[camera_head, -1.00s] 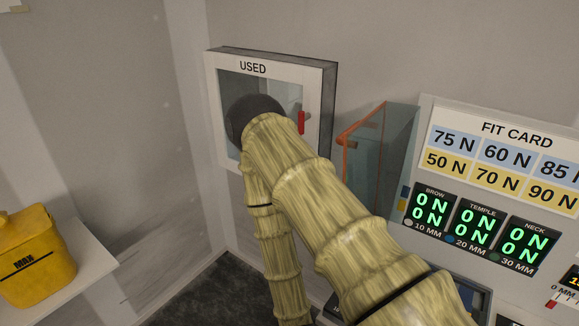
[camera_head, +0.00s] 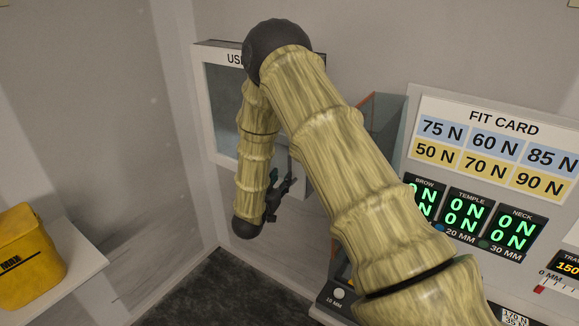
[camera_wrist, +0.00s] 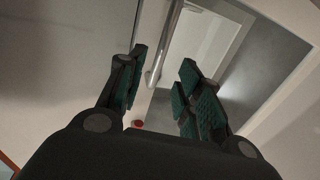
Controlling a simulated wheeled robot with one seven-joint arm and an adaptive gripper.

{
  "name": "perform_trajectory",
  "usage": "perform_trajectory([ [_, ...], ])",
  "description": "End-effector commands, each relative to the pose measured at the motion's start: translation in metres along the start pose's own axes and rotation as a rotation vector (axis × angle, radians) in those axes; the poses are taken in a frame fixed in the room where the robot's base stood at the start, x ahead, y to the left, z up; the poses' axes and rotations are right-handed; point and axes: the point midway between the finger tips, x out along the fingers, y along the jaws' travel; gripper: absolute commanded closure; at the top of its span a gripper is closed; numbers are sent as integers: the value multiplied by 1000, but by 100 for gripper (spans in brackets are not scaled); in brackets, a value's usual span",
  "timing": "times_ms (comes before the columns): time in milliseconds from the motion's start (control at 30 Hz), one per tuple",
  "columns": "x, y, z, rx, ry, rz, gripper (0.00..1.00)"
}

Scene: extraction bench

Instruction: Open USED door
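The USED cabinet (camera_head: 203,110) is on the back wall in the head view, a white frame around a grey glass door (camera_head: 222,95). My gripper (camera_head: 279,193) is beside the cabinet's lower right part. In the wrist view my gripper (camera_wrist: 163,72) is open, its green-padded fingers apart. A grey metal bar (camera_wrist: 168,40) runs down between the fingertips; I cannot tell whether they touch it. A small red spot (camera_wrist: 138,124) shows below it.
A clear panel with an orange edge (camera_head: 385,115) stands right of the cabinet, partly behind my arm. Beyond it is the FIT CARD board (camera_head: 470,112) with green displays. A yellow bin (camera_head: 30,258) stands on a white shelf (camera_head: 75,265) at the left.

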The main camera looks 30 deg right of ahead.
Motion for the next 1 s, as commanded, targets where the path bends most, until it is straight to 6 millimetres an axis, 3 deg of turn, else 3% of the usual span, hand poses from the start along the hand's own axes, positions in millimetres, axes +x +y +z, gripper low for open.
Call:
perform_trajectory([
  [300,52,0,-2,0,-2,0,65],
  [500,74,0,0,-1,-3,-2,65],
  [967,83,-1,1,-1,-2,-3,65],
  [1000,83,0,1,-1,-2,-3,72],
])
